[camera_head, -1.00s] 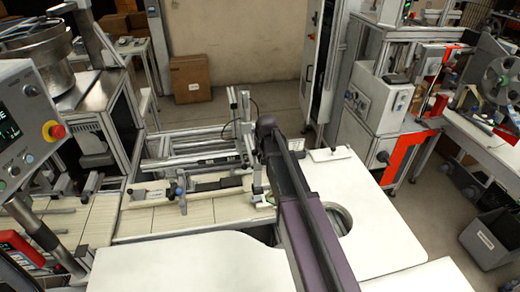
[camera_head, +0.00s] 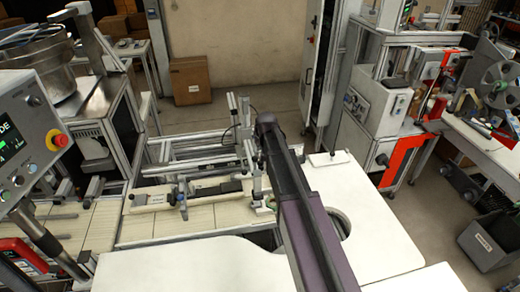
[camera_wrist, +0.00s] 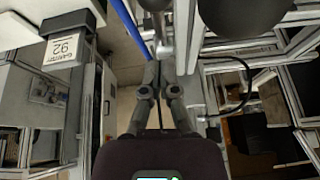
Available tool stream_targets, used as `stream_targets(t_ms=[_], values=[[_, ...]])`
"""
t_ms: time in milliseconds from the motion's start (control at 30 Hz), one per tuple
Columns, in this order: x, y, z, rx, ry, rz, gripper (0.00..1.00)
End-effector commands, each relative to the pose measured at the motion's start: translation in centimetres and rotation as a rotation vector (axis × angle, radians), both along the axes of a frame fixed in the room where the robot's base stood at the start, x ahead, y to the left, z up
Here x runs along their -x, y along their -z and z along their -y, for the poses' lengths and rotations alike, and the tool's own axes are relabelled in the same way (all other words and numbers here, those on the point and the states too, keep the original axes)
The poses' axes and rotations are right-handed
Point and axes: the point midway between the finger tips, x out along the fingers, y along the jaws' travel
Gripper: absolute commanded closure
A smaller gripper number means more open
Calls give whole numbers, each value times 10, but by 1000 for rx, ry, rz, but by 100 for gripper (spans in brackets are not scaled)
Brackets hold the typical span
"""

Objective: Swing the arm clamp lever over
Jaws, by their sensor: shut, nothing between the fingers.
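My gripper (camera_wrist: 160,75) shows in the wrist view with its two dark fingers close together and empty. It points at an upright metal post (camera_wrist: 183,30) and a short rod with a rounded grey head, which look very close to the fingertips; contact cannot be told. In the head view my arm hides the gripper, beside an upright metal frame (camera_head: 233,120) above the work table. I cannot pick out the arm clamp lever with certainty. A small clamp-like part with a blue-grey knob (camera_head: 182,190) stands on the slatted bed left of my arm.
A white tabletop (camera_head: 375,225) with a round opening lies right of my arm. A control panel (camera_head: 30,145) with a red button stands at left. A machine with orange panels (camera_head: 400,160) stands at right. In the wrist view a labelled box (camera_wrist: 68,50) and blue rod (camera_wrist: 130,35) are near.

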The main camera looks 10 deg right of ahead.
Motion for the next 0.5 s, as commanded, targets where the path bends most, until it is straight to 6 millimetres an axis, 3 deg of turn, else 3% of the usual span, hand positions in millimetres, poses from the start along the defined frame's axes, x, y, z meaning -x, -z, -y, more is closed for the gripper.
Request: stream_targets(t_ms=[33, 500], values=[[-1, -9, 1, 0, 0, 0, 100], [33, -49, 2, 0, 0, 0, 100]])
